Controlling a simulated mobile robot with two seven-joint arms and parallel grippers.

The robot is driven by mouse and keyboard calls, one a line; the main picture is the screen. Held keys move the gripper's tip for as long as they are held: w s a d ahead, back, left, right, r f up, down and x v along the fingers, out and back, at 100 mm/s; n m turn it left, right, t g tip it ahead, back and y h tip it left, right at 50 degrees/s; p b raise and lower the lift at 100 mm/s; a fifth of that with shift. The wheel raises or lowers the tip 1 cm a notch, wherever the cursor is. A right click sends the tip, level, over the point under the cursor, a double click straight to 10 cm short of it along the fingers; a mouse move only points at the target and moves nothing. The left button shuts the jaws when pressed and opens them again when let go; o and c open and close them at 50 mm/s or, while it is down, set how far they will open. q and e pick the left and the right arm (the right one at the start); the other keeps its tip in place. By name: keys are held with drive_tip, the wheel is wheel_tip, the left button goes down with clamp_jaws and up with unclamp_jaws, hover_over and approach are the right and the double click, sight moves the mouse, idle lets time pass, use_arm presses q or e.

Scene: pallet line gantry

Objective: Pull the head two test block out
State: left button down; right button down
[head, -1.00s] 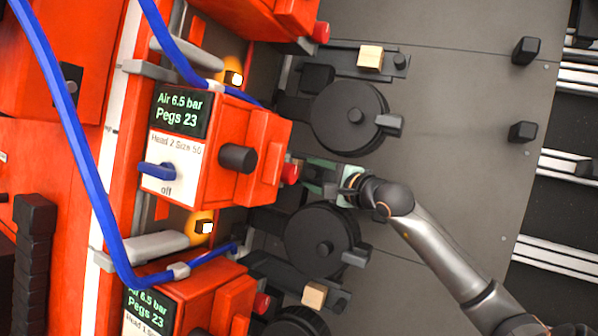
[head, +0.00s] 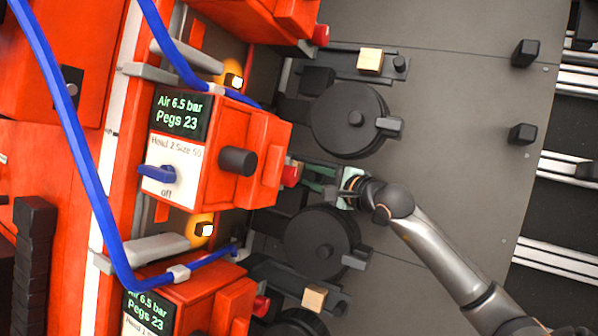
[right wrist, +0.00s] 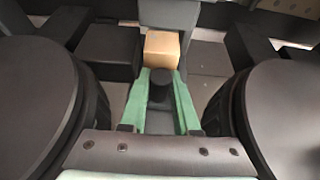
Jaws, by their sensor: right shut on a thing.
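The head two unit (head: 200,155) is an orange box with a panel reading "Head 2 Size 50" and a blue lever (head: 157,173) near "off". My right gripper (head: 327,184) is to its right, between two black round drums. In the right wrist view its green fingers (right wrist: 161,95) are shut on both sides of a black knob (right wrist: 160,82) on a dark slide. The head two test block (right wrist: 162,50), a pale wooden block, lies just beyond the knob. In the head view I cannot make this block out beside my gripper. My left gripper is not in view.
Black drums (head: 349,119) and (head: 321,243) stand close on both sides of my gripper. Other wooden blocks (head: 370,60) and (head: 314,297) sit on neighbouring slides.

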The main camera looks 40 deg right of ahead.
drive_tip(key=shift+s+d+f+b, duration=0.1)
drive_tip(key=shift+s+d+b, duration=0.2)
drive_tip(key=shift+s, duration=0.1)
drive_tip(key=shift+s+d+b, duration=0.45)
drive_tip(key=shift+s+b, duration=0.15)
drive_tip(key=shift+s, duration=0.35)
drive_tip(key=shift+s+d+b, duration=0.5)
drive_tip(key=shift+s+b, duration=0.15)
drive_tip(key=shift+s, duration=0.25)
drive_tip(key=shift+s+d+b, duration=0.45)
drive_tip(key=shift+s+b, duration=0.15)
drive_tip(key=shift+s, duration=0.35)
drive_tip(key=shift+s+d, duration=0.1)
drive_tip(key=shift+s, duration=0.1)
drive_tip(key=shift+s+d, duration=0.1)
drive_tip(key=shift+s, duration=0.1)
drive_tip(key=shift+s+d+b, duration=0.4)
drive_tip(key=shift+s+b, duration=0.05)
drive_tip(key=shift+s, duration=0.3)
drive_tip(key=shift+s+d+b, duration=0.4)
drive_tip(key=shift+s, duration=0.4)
drive_tip(key=shift+s+d+b, duration=0.4)
drive_tip(key=shift+s+b, duration=0.05)
drive_tip(key=shift+s, duration=0.4)
